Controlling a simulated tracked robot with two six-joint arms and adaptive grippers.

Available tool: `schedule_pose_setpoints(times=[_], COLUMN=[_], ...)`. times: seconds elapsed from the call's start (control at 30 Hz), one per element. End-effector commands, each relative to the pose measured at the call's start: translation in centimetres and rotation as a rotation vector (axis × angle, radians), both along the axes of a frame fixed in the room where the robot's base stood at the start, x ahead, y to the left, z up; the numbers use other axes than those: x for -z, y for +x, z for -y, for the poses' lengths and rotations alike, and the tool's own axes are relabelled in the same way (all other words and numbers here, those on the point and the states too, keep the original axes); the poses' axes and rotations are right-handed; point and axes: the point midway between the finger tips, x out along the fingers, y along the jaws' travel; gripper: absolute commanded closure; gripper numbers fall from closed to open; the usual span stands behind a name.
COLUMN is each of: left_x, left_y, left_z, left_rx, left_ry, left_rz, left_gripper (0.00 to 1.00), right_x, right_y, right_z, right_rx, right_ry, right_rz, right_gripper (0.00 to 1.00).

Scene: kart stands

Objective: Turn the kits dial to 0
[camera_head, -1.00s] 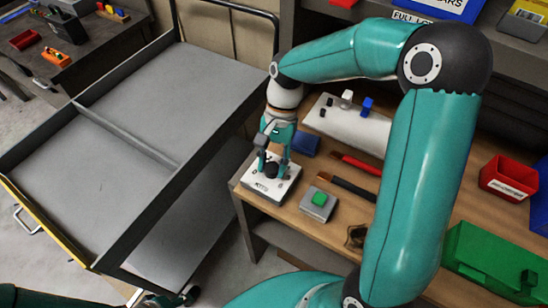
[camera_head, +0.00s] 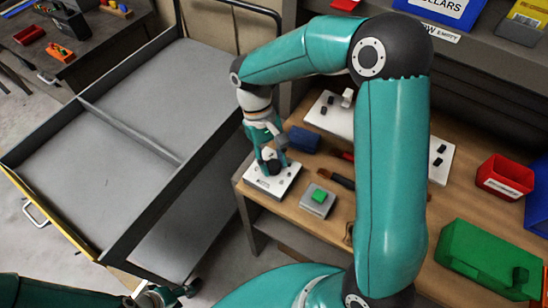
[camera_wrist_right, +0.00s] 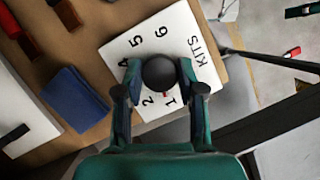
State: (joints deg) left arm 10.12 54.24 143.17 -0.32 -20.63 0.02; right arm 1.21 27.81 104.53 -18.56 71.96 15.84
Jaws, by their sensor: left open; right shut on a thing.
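The kits dial is a black round knob on a white box (camera_head: 285,178) at the near left corner of the wooden bench. In the right wrist view the white plate (camera_wrist_right: 150,45) shows KITS and the numbers 1, 2, 5 and 6, with 4 partly covered. My right gripper (camera_head: 270,165) is shut on the knob (camera_wrist_right: 159,73), one finger on each side. A small red mark shows by the knob near the 1. The 0 is not visible, and fingers hide part of the scale. My left gripper (camera_head: 158,297) is open and empty at the bottom edge, partly cut off.
A grey box with a green button (camera_head: 319,197) stands right of the dial. A blue block (camera_head: 303,139) lies behind it. A red bin (camera_head: 505,177) and green case (camera_head: 490,258) are at right. A grey cart (camera_head: 130,95) stands left of the bench.

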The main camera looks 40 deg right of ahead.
Motion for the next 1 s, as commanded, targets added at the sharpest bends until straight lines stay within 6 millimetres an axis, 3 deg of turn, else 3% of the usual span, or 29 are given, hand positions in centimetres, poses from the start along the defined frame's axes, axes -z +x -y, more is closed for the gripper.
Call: schedule_pose_setpoints(times=[0.6,1.0], left_x=[0.33,0.61], left_y=[0.00,0.00], left_z=[0.00,0.00], left_rx=[0.000,0.000], left_ry=[0.000,0.000], left_rz=[0.000,0.000], left_gripper=[0.54,0.54], right_x=[-0.17,-0.19], right_y=[0.36,0.29], right_z=[-0.28,-0.35], right_rx=[-0.579,-0.814], right_ry=[-0.004,-0.004], right_rz=[0.018,0.017], right_gripper=[0.96,0.96])
